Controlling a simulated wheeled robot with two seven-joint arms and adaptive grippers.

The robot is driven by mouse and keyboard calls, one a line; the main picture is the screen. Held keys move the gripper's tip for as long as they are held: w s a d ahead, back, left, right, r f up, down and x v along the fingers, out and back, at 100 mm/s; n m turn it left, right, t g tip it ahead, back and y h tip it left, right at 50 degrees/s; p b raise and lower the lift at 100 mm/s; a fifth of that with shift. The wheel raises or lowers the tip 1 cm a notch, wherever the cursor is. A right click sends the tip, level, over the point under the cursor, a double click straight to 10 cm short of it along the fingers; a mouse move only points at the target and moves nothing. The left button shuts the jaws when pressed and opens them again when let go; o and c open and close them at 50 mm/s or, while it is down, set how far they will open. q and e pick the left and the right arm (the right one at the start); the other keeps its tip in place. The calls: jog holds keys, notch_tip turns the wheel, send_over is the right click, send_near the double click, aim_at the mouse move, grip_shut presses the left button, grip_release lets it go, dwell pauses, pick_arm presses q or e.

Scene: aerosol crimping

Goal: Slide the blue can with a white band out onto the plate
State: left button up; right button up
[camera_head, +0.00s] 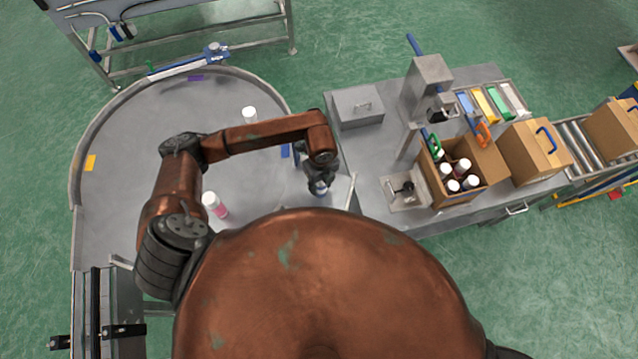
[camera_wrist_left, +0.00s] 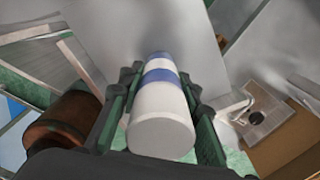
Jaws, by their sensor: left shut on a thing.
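The blue can with a white band (camera_wrist_left: 161,76) lies between the fingers of my left gripper (camera_wrist_left: 162,84) in the left wrist view, its broad white end towards the camera. In the head view my left gripper (camera_head: 319,183) is at the right edge of the round table, over the metal plate (camera_head: 341,190) between that table and the bench. The gripper is shut on the can, which is mostly hidden there by the gripper. I cannot tell whether the can touches the plate. My right gripper is out of view.
On the round table (camera_head: 120,140) stand a white can (camera_head: 249,114) and a pink-and-white can (camera_head: 214,204). The bench (camera_head: 370,160) holds a grey box (camera_head: 358,106), a press (camera_head: 425,85), a small fixture (camera_head: 404,189) and an open carton (camera_head: 465,195) with several white-capped cans.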

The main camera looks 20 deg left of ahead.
pick_arm(q)
jog(key=o, duration=1.4)
notch_tip(320, 180, up, 12)
jog(key=shift+r, duration=0.1)
